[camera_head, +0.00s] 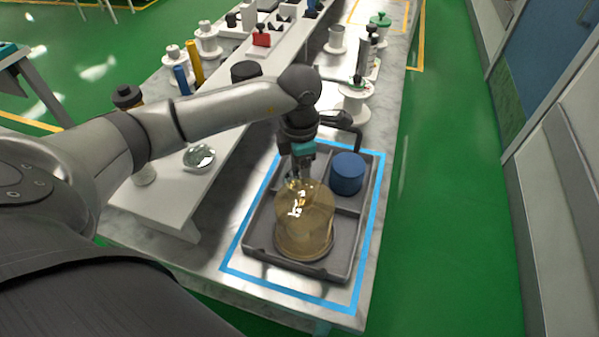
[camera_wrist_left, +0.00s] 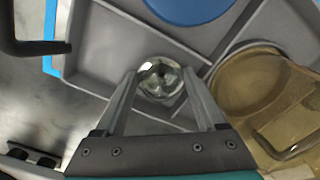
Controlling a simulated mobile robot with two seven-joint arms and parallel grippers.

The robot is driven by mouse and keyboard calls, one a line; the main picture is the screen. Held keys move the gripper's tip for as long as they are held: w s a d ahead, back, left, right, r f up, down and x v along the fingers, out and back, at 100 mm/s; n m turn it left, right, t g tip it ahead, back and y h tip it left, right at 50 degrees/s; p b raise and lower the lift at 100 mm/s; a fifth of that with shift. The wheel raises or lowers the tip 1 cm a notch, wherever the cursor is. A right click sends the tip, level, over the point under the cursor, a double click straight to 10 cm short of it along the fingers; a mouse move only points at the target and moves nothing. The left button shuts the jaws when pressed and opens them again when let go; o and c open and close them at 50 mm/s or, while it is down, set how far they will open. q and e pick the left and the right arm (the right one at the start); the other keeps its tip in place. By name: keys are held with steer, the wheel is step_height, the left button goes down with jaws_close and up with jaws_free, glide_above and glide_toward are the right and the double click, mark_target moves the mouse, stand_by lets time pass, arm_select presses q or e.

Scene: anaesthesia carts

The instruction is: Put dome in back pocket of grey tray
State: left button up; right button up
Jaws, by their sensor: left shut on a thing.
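The grey tray (camera_head: 345,262) lies inside a blue outline on the table. Its back pocket is split by a divider; the left part shows in the wrist view (camera_wrist_left: 105,50). My left gripper (camera_head: 300,176) points down over the back left of the tray. In the wrist view its fingers (camera_wrist_left: 163,88) are shut on a small clear glass dome (camera_wrist_left: 160,72), which appears over the back left compartment. In the head view the dome is largely hidden behind amber glass; whether it touches the tray floor cannot be told. My right gripper is not in view.
An amber glass vessel (camera_head: 305,225) stands in the front pocket, close to my left fingers. A blue round block (camera_head: 346,173) sits in the back right compartment. A dark bent bar (camera_wrist_left: 35,46) is behind the tray. Another glass piece (camera_head: 199,156) rests on the white shelf (camera_head: 160,198).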

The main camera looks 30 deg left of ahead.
arm_select(q)
steer(key=o, duration=1.1)
steer(key=shift+f, duration=0.1)
steer(key=shift+r, duration=0.2)
step_height(320, 180, up, 12)
steer(key=shift+p, duration=0.8)
